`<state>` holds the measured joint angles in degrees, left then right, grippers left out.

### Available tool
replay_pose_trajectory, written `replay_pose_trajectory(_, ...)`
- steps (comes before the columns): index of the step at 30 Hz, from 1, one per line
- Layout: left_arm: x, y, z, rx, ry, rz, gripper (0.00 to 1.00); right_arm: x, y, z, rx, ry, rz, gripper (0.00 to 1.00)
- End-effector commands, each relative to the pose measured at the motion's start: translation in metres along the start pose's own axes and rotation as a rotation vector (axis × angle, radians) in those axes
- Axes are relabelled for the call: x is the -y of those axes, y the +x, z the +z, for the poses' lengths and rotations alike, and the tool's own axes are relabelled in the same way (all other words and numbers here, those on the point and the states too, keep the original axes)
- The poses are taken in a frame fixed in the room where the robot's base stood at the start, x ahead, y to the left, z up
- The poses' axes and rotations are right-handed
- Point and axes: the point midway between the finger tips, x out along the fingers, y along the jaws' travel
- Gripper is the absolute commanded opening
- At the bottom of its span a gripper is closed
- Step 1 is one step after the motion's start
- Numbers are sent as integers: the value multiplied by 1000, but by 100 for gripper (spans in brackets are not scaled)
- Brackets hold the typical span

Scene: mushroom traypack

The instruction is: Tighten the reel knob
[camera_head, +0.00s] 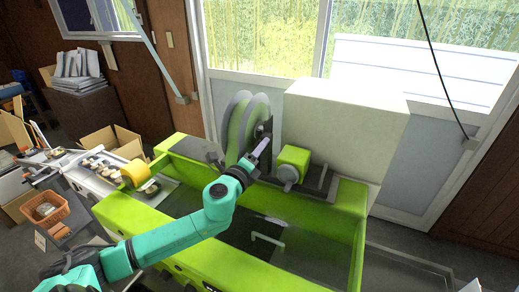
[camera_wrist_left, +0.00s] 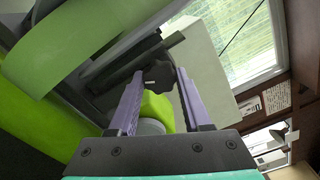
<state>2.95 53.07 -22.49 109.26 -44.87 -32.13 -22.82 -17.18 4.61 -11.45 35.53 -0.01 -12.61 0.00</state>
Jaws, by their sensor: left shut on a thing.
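The reel (camera_head: 240,128), a large grey and green wheel, stands upright at the back of the green machine (camera_head: 330,210). The reel knob (camera_wrist_left: 153,77) is dark and lobed, and shows between my fingertips in the left wrist view. My left gripper (camera_head: 264,146) reaches up to the reel's hub from the front. In the wrist view its two purple-grey fingers (camera_wrist_left: 158,77) lie on either side of the knob and are shut on it. The fingers partly hide the knob's sides. My right gripper is not in view.
A lime green block (camera_head: 292,163) with a grey cylinder stands just right of my left gripper. A large white box (camera_head: 345,125) stands behind it. At the left, a conveyor (camera_head: 95,172) carries trays near a yellow roll (camera_head: 135,173). An orange basket (camera_head: 45,208) is farther left.

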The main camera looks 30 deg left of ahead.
Motion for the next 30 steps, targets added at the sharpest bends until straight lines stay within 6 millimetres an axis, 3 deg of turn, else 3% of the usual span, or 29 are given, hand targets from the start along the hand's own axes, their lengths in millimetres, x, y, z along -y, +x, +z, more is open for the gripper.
replay_pose_trajectory(12, 0, 0, 0, 1, 8, 0, 0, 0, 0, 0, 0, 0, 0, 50)
replay_pose_trajectory(13, 0, 0, 0, 1, 8, 0, 56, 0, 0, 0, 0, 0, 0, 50)
replay_pose_trajectory(15, 0, 0, 0, 1, 8, 0, 79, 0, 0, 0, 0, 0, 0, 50)
replay_pose_trajectory(25, 0, -1, 0, 0, 8, 0, 79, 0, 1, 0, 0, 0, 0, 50)
replay_pose_trajectory(30, -4, -16, -1, -1, 9, 2, 79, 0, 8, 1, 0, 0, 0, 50)
